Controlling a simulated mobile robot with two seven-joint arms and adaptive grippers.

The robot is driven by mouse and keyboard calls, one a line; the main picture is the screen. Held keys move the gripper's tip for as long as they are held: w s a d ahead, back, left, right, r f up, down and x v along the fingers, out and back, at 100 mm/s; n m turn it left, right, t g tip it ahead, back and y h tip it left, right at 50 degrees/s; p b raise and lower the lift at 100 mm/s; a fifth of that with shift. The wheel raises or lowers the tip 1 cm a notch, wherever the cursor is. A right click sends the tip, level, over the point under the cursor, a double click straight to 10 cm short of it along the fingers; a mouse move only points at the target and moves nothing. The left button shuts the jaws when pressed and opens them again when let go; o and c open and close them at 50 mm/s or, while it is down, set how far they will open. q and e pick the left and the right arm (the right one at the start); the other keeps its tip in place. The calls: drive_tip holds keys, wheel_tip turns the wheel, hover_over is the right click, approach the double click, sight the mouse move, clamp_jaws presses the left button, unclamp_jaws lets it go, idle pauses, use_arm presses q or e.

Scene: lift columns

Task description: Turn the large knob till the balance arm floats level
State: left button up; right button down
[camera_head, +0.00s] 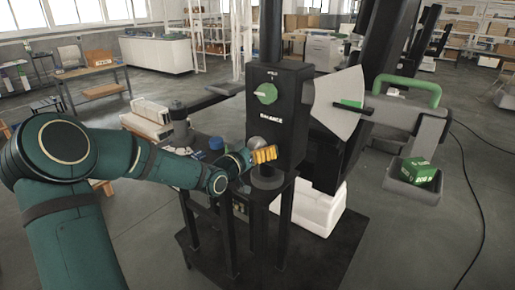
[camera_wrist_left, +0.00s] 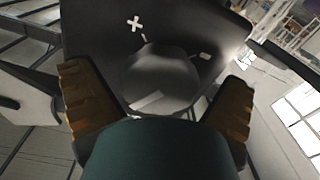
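A black column housing (camera_head: 290,75) marked BALANCE carries a small green knob (camera_head: 265,93). The dark round large knob (camera_wrist_left: 160,78) shows in the left wrist view with a pale mark on it; a white plus and a dash are on the panel behind. My left gripper (camera_head: 265,154) is low at the housing's front; in the wrist view its orange fingers (camera_wrist_left: 158,105) are apart with the knob between and ahead; contact cannot be told. The grey balance arm (camera_head: 405,117) reaches right from a pale dial (camera_head: 338,103) with a green zone and appears tilted down rightward. My right gripper is not in view.
A grey tray (camera_head: 400,190) with a green box (camera_head: 417,171) hangs from the arm, near a green handle (camera_head: 412,84). A white container (camera_head: 312,205) is beneath the housing. A cable (camera_head: 470,180) lies on the otherwise open floor at right.

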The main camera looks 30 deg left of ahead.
use_arm(q)
drive_tip(key=shift+s, duration=0.1)
drive_tip(key=s+a, duration=0.1)
drive_tip(key=s, duration=1)
drive_tip(key=shift+s, duration=0.4)
drive_tip(key=w+d+f+n+g+h, duration=0.1)
drive_tip(key=d+f+g, duration=0.2)
drive_tip(key=d+f, duration=0.55)
drive_tip(key=d+f+n+g+h, duration=0.15)
drive_tip(key=d+f+g, duration=0.35)
drive_tip(key=f, duration=0.7)
drive_tip(key=s+d+f+m+g, duration=0.2)
drive_tip(key=s+d+f+g, duration=0.6)
drive_tip(key=s+d+f, duration=0.7)
drive_tip(key=shift+f, duration=0.55)
drive_tip(key=shift+d+m, duration=0.1)
drive_tip(key=shift+m, duration=0.15)
idle(2.0)
